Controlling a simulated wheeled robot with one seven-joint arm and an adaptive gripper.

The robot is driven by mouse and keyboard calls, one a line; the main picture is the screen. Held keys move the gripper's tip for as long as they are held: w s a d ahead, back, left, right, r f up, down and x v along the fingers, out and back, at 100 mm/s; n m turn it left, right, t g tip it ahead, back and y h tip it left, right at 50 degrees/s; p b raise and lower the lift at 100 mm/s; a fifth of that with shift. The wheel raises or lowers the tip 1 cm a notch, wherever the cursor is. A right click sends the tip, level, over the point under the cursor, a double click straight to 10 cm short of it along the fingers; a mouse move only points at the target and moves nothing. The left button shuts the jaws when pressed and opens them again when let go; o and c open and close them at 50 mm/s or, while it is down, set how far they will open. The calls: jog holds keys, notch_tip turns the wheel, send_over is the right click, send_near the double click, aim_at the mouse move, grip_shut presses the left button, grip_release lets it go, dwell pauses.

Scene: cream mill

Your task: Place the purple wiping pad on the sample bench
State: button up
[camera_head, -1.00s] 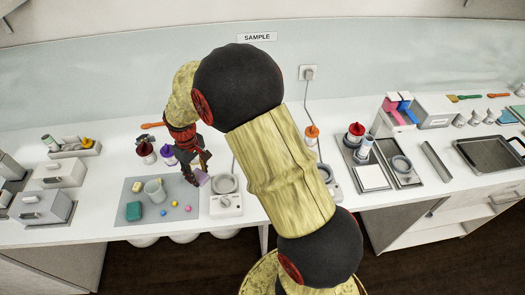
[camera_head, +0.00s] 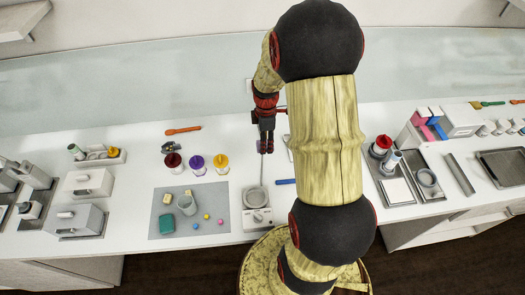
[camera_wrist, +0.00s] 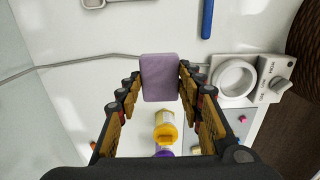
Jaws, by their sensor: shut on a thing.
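The purple wiping pad (camera_wrist: 160,78) is between the fingertips of my gripper (camera_wrist: 160,84) in the wrist view, upright in that picture. My gripper is shut on it. In the head view my gripper (camera_head: 265,148) points down over the white sample bench (camera_head: 130,148), behind the small white device with a ring. The pad (camera_head: 262,146) shows only as a small purple patch there, partly hidden by the fingers. I cannot tell whether it touches the bench top.
The white ring device (camera_head: 257,215), a blue stick (camera_head: 286,182) and a yellow-capped bottle (camera_head: 221,164) are near my gripper. A cable crosses the bench under it. A grey mat (camera_head: 160,203) holds a beaker and small pieces.

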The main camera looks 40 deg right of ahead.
jog(key=w+f, duration=0.3)
jog(key=w, duration=0.3)
send_over(248, 150)
jog(key=f, duration=0.4)
jog(key=shift+s+f, duration=0.3)
jog(key=shift+w+f, duration=0.35)
jog(key=shift+f, duration=1.6)
jog(key=shift+f, duration=0.1)
jog(key=shift+f+b, duration=0.15)
jog(key=shift+b, duration=0.15)
jog(key=o, duration=0.7)
jog(key=shift+o, duration=0.5)
